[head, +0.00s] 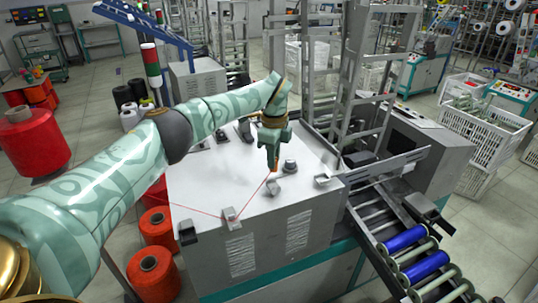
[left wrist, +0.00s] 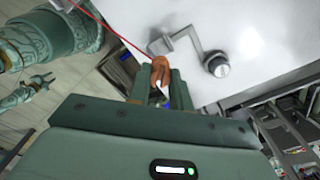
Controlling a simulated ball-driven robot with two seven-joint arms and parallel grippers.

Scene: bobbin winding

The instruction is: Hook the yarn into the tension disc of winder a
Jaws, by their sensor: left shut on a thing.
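My left gripper (head: 273,168) points down above the white top of a winder (head: 220,180). It is shut on the red yarn (head: 254,196) at an orange-brown piece between its fingertips, seen in the left wrist view (left wrist: 160,70). The yarn runs taut from the fingertips to a small metal bracket (head: 230,215) at the front edge, then away left. A round knob with a bent arm (left wrist: 216,64) stands apart from the fingertips.
Another bracket (head: 321,181) sits at the top's right edge. A grey metal frame (head: 345,90) rises behind it. A sloping rack with blue rolls (head: 404,239) stands at right. Red yarn cones (head: 153,268) stand on the floor at left.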

